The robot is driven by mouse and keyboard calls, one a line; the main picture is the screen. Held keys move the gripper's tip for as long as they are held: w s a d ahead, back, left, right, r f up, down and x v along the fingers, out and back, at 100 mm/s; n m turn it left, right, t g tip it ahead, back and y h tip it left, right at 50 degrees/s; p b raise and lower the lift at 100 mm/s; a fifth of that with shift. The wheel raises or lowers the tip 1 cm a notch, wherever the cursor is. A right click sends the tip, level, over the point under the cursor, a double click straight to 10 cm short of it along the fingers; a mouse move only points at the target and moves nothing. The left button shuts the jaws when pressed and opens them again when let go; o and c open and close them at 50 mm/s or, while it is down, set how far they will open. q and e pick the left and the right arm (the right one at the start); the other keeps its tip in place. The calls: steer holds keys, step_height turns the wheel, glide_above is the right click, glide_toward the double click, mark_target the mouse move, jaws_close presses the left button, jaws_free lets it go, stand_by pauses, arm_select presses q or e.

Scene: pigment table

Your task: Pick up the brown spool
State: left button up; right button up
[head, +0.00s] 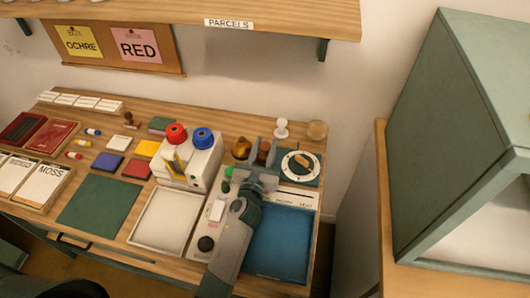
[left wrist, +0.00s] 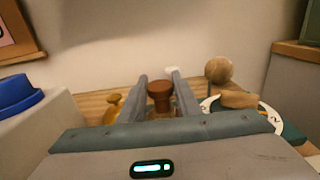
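The brown spool (left wrist: 160,96) stands upright between the two fingers of my left gripper in the left wrist view. A narrow gap seems to show on each side of it. In the head view the spool (head: 264,153) is mostly hidden by the gripper. My left gripper (head: 265,150) reaches over the back right of the table with its fingers apart, around the spool; its fingers also show in the left wrist view (left wrist: 160,88). The spool's foot is hard to see behind the gripper body. My right gripper is not in view.
An ochre, knob-like object (head: 241,147) stands close left of the gripper. A white dial (head: 300,165) lies close right, with a wooden ball-topped piece (left wrist: 218,70) near it. A white box with red and blue caps (head: 188,160) stands left. A shelf (head: 200,14) hangs above.

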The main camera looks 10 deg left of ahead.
mark_target(267, 146)
arm_select(q)
steer(key=c, duration=0.6)
steer(key=shift+o, duration=0.2)
steer(key=shift+r+p, duration=0.3)
steer(key=shift+r, duration=0.5)
steer(key=r, duration=0.3)
steer(key=shift+s+d+p, duration=0.1)
steer(key=shift+d+p, duration=0.2)
steer(key=shift+p, duration=0.1)
steer(key=s+d+r, duration=0.2)
steer(key=d+r, duration=0.1)
steer(key=d, duration=0.2)
steer(key=s+d+r+b, duration=0.1)
steer(key=s+d+r, duration=0.1)
steer(key=d, duration=0.3)
steer(key=shift+s+r, duration=0.25)
steer(key=shift+r, duration=0.45)
